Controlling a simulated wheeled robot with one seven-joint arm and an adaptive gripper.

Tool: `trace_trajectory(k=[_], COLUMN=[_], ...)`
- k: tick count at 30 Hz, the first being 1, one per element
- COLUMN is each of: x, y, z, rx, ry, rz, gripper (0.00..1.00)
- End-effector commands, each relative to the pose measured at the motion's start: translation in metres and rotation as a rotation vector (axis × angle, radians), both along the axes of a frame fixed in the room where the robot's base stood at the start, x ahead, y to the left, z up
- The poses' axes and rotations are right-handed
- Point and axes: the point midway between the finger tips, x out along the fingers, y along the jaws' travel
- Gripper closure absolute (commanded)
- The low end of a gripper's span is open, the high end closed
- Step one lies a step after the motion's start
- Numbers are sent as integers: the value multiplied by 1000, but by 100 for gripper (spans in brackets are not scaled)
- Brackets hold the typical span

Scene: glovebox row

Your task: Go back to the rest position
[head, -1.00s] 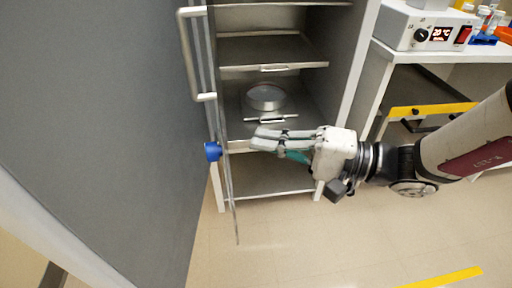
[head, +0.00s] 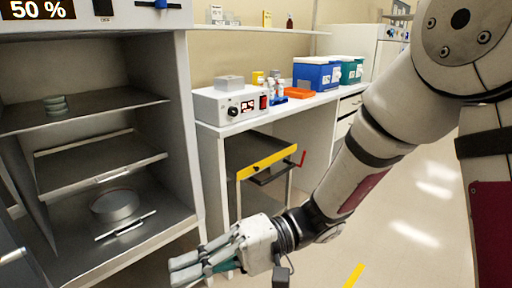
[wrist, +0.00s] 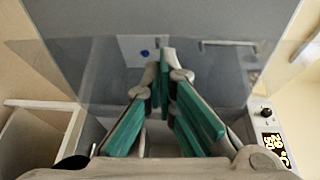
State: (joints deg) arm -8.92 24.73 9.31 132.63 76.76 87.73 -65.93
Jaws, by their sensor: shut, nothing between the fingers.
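My gripper (head: 186,268) is at the bottom of the head view, in front of the open cabinet (head: 189,150). Its grey and green fingers point left and look shut, with nothing held. In the wrist view the fingers (wrist: 166,72) come together near the middle, with a clear panel (wrist: 90,75) and a grey surface beyond them. My arm reaches in from the upper right of the head view.
A round metal dish (head: 115,205) sits on a lower shelf of the cabinet, and small stacked dishes (head: 56,104) on an upper one. A white bench (head: 300,103) to the right holds a heater box (head: 228,107), a blue bin (head: 317,73) and a green bin (head: 352,70). Floor is clear at right.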

Motion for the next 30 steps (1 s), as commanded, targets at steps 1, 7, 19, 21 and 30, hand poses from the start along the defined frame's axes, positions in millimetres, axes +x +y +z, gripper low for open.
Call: trace_trajectory(k=[1,7,19,21,30], x=[-8,-48,-103,-109,-125], y=[-8,-56,-172,-194,-271], z=[7,20,15,14,12], rx=[-34,-275,-858,-962,-1300], ry=[-20,-90,-250,-279,-372], rz=[22,113,47,1,-239], gripper=[100,100,100,100,100])
